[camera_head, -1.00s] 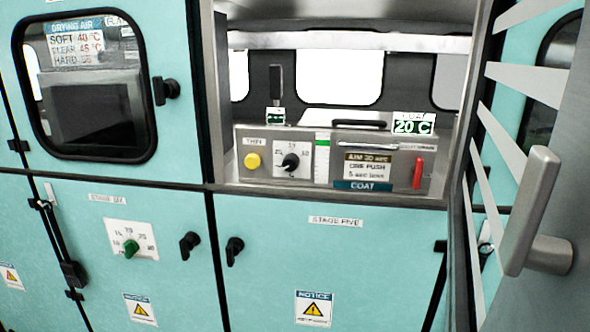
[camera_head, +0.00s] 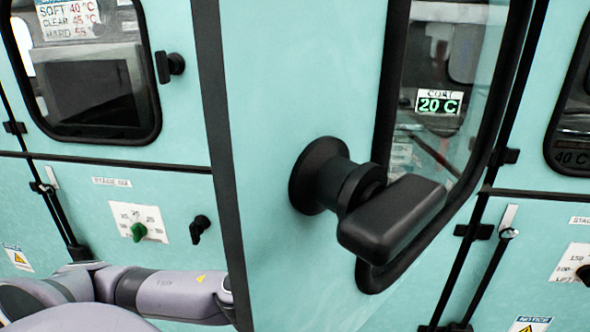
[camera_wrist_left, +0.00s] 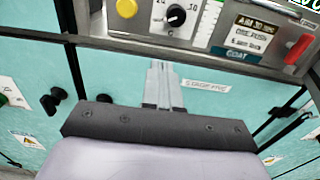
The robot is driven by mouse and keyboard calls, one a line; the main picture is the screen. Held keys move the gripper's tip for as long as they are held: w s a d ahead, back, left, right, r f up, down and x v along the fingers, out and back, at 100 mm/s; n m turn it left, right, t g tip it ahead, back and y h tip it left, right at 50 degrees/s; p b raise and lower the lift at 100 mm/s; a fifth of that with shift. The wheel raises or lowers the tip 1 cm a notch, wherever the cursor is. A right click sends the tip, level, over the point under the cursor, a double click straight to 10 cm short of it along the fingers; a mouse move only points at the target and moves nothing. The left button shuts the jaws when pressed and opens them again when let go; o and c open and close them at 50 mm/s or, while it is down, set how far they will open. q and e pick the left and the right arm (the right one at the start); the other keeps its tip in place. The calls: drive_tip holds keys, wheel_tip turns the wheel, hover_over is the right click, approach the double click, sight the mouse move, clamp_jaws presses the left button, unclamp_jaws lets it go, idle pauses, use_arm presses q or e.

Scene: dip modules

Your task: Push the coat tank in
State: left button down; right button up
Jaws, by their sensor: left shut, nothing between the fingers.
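My right gripper is not in view.
The teal door (camera_head: 275,80) with a big black handle (camera_head: 390,215) stands close to the head camera. A STAGE FIVE front (camera_wrist_left: 205,87) lies below the tank. A closed drying cabinet window (camera_head: 90,75) is at left.

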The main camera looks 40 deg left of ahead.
use_arm(q)
drive_tip(key=shift+b+x, duration=3.3)
drive_tip(key=shift+x, duration=3.4)
drive_tip(key=shift+w, duration=0.1)
drive_tip(key=shift+w+r, duration=0.1)
drive_tip(key=shift+w, duration=0.05)
drive_tip(key=p+x, duration=0.2)
drive_tip(key=x, duration=0.2)
drive_tip(key=shift+a+r, duration=0.15)
drive_tip(key=shift+r, duration=0.05)
